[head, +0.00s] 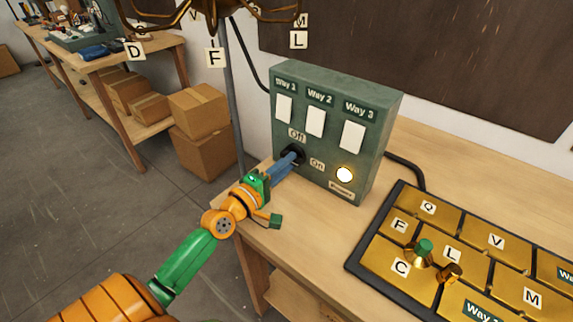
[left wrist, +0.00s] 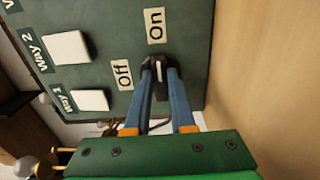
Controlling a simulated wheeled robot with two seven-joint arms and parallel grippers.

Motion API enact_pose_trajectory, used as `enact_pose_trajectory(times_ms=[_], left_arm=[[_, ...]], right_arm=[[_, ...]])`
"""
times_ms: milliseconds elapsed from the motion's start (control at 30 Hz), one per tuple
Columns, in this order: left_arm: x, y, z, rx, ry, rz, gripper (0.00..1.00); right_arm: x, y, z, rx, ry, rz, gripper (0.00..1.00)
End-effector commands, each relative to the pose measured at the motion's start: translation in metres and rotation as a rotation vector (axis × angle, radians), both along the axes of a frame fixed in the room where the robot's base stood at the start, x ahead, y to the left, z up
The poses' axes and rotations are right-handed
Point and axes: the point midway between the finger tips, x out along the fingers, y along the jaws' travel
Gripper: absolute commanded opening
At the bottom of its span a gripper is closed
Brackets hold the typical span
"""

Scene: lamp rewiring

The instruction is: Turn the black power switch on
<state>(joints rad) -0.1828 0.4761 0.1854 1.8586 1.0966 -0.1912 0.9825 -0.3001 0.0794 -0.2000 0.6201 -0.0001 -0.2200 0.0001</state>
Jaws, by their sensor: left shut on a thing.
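The black power switch (head: 289,152) is on the front of the green control box (head: 382,95), between the "Off" and "On" labels. My left gripper (head: 293,157) reaches it from the front, and its blue fingers are shut on the switch. In the left wrist view the black switch (left wrist: 160,78) sits between the two fingertips (left wrist: 159,72), with a small pale mark on it. Which way the switch points is hard to tell. A round power light (head: 345,174) at the box's lower right glows. My right gripper is not in view.
Three white rocker switches, Way 1 to Way 3, line the box's upper part. A black-edged tray (head: 356,257) with gold labelled compartments lies on the wooden bench (head: 300,237) to the right. A brass lamp (head: 215,12) hangs over the top. Cardboard boxes (head: 205,150) stand behind left.

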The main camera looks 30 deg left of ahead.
Motion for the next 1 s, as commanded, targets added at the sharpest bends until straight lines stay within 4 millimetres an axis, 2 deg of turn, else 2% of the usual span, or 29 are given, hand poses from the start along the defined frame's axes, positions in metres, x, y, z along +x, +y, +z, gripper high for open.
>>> enact_pose_trajectory(times_ms=[467, 500, 600, 867, 1000], left_arm=[[0.001, 0.001, 0.004, 0.015, -0.012, 0.005, 0.0], [0.001, 0.001, 0.004, 0.015, -0.012, 0.005, 0.3], [0.0, 0.001, 0.004, 0.014, -0.01, 0.004, 0.53], [0.0, 0.001, 0.002, 0.013, -0.005, 0.002, 0.53], [-0.012, 0.001, -0.001, 0.013, -0.002, 0.002, 0.53]], right_arm=[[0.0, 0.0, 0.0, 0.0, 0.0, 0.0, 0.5], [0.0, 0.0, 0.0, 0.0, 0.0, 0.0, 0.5], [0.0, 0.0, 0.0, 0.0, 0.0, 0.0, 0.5], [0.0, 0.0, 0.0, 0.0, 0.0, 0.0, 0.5], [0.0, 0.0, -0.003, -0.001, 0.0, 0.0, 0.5]])
